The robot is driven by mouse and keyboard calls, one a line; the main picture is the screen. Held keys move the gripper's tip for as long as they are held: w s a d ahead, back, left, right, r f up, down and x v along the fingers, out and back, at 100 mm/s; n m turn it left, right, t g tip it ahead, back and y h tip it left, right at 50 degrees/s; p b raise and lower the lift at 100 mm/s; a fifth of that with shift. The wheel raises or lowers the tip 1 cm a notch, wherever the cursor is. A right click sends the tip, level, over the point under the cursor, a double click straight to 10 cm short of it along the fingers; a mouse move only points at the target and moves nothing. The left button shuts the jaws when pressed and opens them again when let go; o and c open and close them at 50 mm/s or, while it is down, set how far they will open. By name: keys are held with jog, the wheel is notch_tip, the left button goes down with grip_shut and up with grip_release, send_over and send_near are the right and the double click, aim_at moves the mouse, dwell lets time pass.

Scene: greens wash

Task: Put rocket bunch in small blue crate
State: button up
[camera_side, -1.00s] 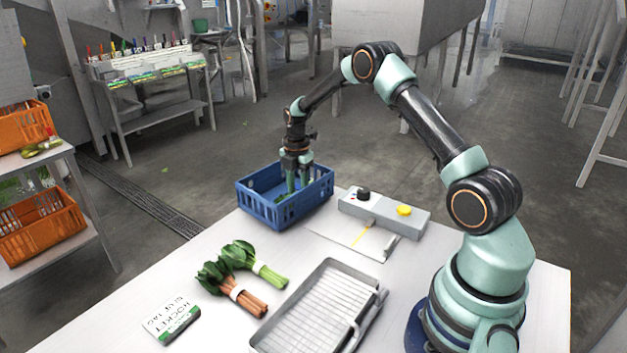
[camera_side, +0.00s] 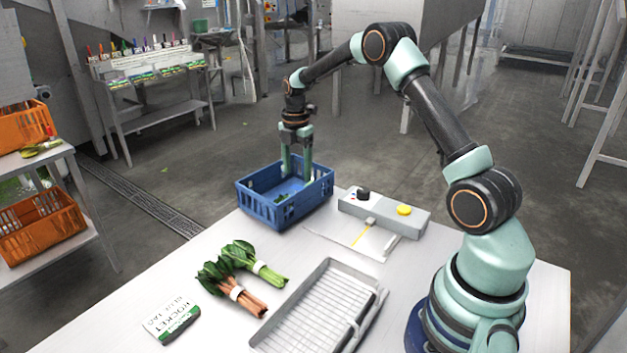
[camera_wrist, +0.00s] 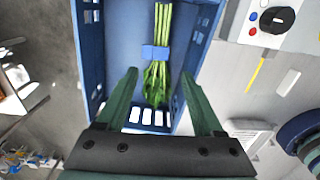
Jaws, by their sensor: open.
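The small blue crate (camera_side: 272,212) stands at the far edge of the table, and the wrist view looks down into it (camera_wrist: 98,45). The rocket bunch (camera_wrist: 163,30), green stems and leaves with a blue band, lies on the crate floor. In the side view only a bit of its green (camera_side: 281,197) shows past the crate wall. My gripper (camera_side: 296,176) is open and empty above the crate. In the wrist view its fingers (camera_wrist: 160,85) are spread on either side of the bunch's leafy end, apart from it.
Two other bunches, one with green stems (camera_side: 265,270) and one with reddish stems (camera_side: 245,297), lie on the table beside a rocket card (camera_side: 172,318). A wire-rack tray (camera_side: 318,305) lies in front. A grey control box (camera_side: 384,215) stands right of the crate.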

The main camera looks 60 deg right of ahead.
jog(key=s+a+r+m+t, duration=0.25)
jog(key=a+r+m, duration=0.3)
jog(key=r, duration=0.75)
jog(key=s+a+r+m+t, duration=0.3)
jog(key=s+a+m, duration=0.9)
jog(key=s, duration=0.5)
jog(key=shift+a, duration=0.65)
jog(key=shift+s+m, duration=0.1)
jog(key=shift+m, duration=0.15)
